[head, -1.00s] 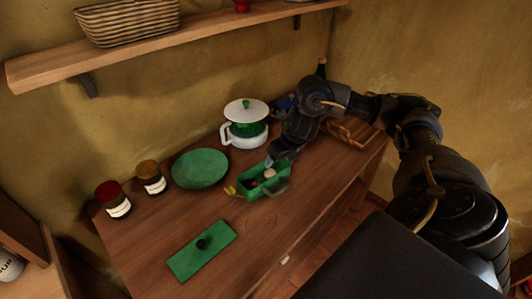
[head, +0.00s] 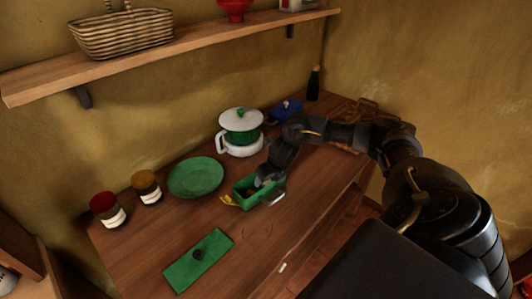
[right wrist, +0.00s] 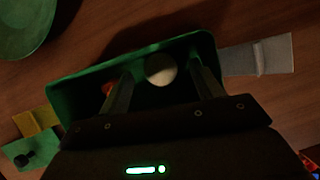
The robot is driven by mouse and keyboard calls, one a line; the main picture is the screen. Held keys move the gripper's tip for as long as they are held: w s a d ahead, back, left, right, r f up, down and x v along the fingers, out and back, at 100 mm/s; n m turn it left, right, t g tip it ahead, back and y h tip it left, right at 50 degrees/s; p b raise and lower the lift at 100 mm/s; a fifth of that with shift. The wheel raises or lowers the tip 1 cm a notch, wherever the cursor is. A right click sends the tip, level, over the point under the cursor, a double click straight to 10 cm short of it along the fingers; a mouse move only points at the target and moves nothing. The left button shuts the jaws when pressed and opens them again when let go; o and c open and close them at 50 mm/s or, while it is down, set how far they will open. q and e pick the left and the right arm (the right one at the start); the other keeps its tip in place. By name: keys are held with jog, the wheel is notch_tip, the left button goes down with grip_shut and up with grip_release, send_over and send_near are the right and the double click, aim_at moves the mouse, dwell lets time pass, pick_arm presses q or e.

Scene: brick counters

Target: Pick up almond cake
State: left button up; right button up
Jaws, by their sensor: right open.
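A pale round item (right wrist: 161,69), which looks like the almond cake, lies inside a small green box (head: 238,188). In the right wrist view it sits between my fingers, near the far wall of the open box (right wrist: 75,88). I cannot tell whether the fingers touch it. My right gripper (head: 264,181) reaches down into the box and hides its contents in the head view. In the right wrist view my right gripper (right wrist: 160,88) is open, one finger on each side of the cake. A small red item (right wrist: 108,89) shows beside the left finger. My left gripper is not in view.
A green lid with a dark knob (head: 212,260) lies in front of the box. A green plate (head: 195,177), two jars (head: 146,187), and a white-and-green pot (head: 241,130) stand nearby. A blue item (head: 287,108) and dark bottle (head: 314,84) are behind. A shelf (head: 180,52) runs above.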

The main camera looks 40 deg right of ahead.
jog(key=shift+x, duration=0.75)
jog(key=shift+c, duration=0.5)
jog(key=c, duration=1)
jog(key=shift+o, duration=0.2)
jog(key=shift+r, duration=0.2)
